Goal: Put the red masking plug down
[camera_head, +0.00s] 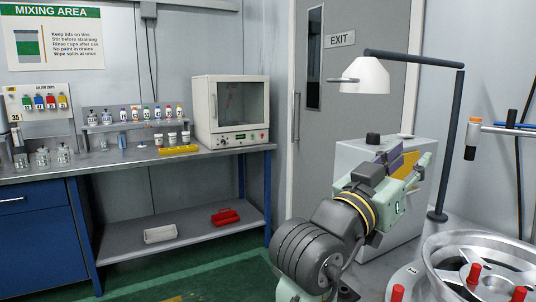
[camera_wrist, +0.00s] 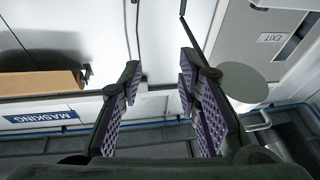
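Several red plugs show at the lower right of the head view. One red plug (camera_head: 475,272) stands in the silver wheel (camera_head: 455,250), and another red plug (camera_head: 519,293) is at its right, near the picture's bottom edge. A third red plug (camera_head: 397,292) is to the left of the wheel; its lower part is cut off. My gripper (camera_head: 395,160) is raised above and to the left of the wheel, well apart from the plugs. In the wrist view my gripper (camera_wrist: 160,100) has its purple-padded fingers spread, with nothing visible between them.
A lamp (camera_head: 366,75) on a dark post (camera_head: 452,140) rises behind the wheel, close to my gripper. A grey cabinet (camera_head: 350,160) stands behind my arm. A bench (camera_head: 100,170) with bottles and a white oven (camera_head: 231,110) is at left. The wrist view shows a MASKING sign (camera_wrist: 40,117).

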